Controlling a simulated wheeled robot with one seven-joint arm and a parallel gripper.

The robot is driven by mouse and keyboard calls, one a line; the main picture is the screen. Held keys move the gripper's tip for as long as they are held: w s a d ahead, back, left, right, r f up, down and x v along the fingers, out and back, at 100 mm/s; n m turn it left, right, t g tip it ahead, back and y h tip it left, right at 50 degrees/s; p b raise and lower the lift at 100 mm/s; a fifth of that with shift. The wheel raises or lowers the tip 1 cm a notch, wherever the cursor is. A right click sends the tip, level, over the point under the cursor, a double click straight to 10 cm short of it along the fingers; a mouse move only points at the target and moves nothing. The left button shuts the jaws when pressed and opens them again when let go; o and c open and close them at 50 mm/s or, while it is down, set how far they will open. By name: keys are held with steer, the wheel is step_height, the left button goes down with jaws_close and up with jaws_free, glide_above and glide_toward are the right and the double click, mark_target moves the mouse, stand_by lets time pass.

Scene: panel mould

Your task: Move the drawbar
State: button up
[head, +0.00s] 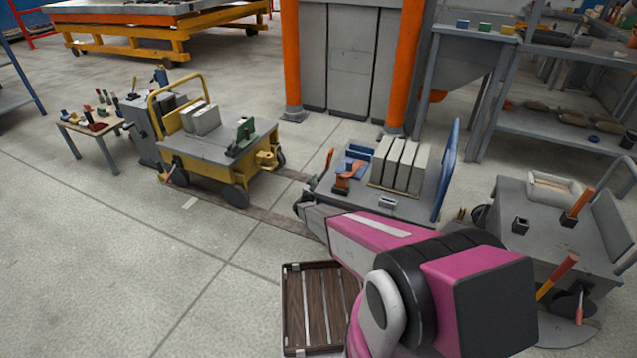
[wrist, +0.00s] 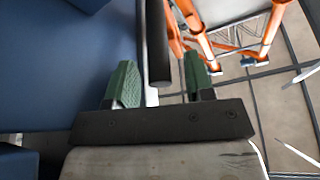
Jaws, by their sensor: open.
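In the wrist view a dark round bar (wrist: 157,45), which looks like the drawbar's end, stands between the two green finger pads of my gripper (wrist: 159,84). The pads are apart, with gaps visible on both sides of the bar, so it is not gripped. A pale strip shows beside the bar. In the head view my pink arm reaches to the near left corner of the middle cart (head: 405,207). The drawbar cannot be made out there; my arm may hide it.
The middle cart carries grey panels (head: 400,165) and an orange tool (head: 347,177). A yellow cart (head: 205,150) stands left, a grey cart (head: 545,235) right. A dark slatted pallet (head: 318,305) lies in front. Floor at the lower left is clear.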

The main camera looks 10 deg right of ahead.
jaws_close()
steer(key=shift+a, duration=0.1)
steer(key=w+a+f+n+y, duration=0.1)
steer(key=a+f+n+y, duration=0.1)
steer(key=n, duration=0.6)
steer(key=w+a+f+n+t+y, duration=0.1)
steer(key=a+f+n+y, duration=0.1)
steer(key=n+y, duration=0.3)
steer(key=w+a+f+n+t+y, duration=0.1)
steer(key=w+a+f+n+y, duration=0.1)
steer(key=n, duration=1)
steer(key=shift+a+f+y, duration=0.15)
steer(key=shift+a+y, duration=0.4)
steer(key=shift+y, duration=0.65)
